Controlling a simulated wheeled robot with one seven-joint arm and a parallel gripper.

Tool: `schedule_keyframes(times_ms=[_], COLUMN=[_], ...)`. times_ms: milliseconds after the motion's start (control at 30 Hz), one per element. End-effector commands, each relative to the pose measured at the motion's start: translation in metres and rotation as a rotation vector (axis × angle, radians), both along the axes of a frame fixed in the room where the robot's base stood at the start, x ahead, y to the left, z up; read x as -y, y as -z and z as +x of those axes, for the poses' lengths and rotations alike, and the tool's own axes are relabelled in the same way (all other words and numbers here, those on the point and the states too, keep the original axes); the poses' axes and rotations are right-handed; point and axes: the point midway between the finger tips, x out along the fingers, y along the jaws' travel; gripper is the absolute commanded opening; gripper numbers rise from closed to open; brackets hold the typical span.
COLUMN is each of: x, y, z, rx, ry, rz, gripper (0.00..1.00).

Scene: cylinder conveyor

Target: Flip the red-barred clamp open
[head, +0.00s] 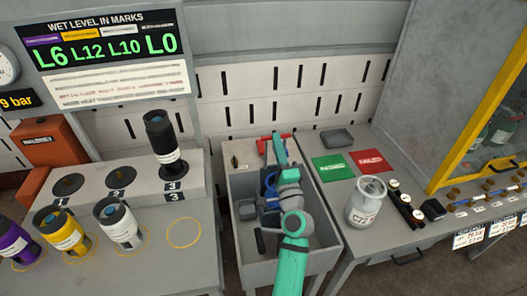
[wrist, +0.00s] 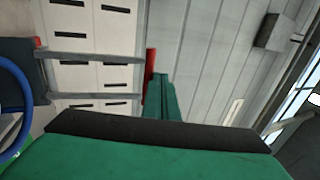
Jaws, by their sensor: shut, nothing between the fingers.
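The clamp's red bar (head: 264,146) shows at the back edge of the grey sink in the head view, partly hidden by my arm. In the wrist view the red bar (wrist: 150,68) sits at the end of two parallel grey clamp arms (wrist: 95,57), which run in from the left. My gripper (head: 278,138) is at the red bar. In the wrist view its green fingers (wrist: 160,95) are shut and empty, right beside the bar. I cannot tell whether they touch it. The clamp's base is mostly hidden.
The grey sink (head: 238,270) lies under my arm, with a blue ring (head: 270,184) inside. Left is a bench with several capped cylinders. Right, a table carries a green pad (head: 332,167), a red pad (head: 371,162) and a grey canister (head: 367,201). A slotted wall stands behind.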

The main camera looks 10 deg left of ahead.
Motion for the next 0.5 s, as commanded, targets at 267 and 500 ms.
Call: schedule_keyframes(times_ms=[267,500], x=[-0.002,-0.004], y=[-0.006,-0.008], z=[0.021,0.028], rx=[-0.001,0.0], ry=[0.007,0.009], rz=[0.0,0.0], gripper=[0.0,0.0])
